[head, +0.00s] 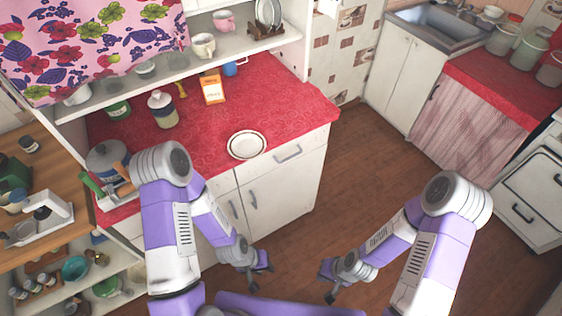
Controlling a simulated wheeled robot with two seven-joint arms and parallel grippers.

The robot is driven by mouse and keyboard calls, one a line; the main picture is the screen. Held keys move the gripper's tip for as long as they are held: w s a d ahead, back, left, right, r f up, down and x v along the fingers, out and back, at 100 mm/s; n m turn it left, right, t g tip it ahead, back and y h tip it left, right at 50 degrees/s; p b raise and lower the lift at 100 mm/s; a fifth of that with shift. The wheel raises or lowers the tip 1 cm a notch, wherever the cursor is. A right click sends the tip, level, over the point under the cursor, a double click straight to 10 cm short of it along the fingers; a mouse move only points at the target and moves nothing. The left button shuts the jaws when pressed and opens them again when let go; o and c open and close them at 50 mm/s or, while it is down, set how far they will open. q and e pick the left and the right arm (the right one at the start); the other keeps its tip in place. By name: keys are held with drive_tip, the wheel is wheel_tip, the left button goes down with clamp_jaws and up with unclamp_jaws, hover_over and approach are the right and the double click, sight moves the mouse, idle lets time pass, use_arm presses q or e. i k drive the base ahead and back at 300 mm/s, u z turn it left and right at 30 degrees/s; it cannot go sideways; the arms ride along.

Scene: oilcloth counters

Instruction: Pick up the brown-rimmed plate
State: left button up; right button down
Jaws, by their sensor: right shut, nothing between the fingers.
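The brown-rimmed plate (246,145), white with a thin dark rim, lies flat near the front edge of the red counter (290,112). My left gripper (262,270) is low in front of the white cabinet, below the counter top and apart from the plate. Its fingers look spread and empty. My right gripper (328,284) hangs over the brown floor, to the right of the left one. It is shut and holds nothing. Nothing hides the plate.
An orange box (212,88), a lidded jar (162,109) and a blue mug (231,68) stand further back on the counter. A grey pot (106,161) is at its left end. The counter right of the plate is clear. Open wood floor (350,190) lies to the right.

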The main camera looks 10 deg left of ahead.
sight(245, 145)
drive_tip(key=z, duration=0.7)
drive_tip(key=k, duration=0.9)
drive_tip(key=z, duration=0.7)
drive_tip(key=i, duration=1.55)
drive_tip(key=u, duration=1.6)
drive_tip(key=i, duration=0.7)
drive_tip(key=u, duration=0.65)
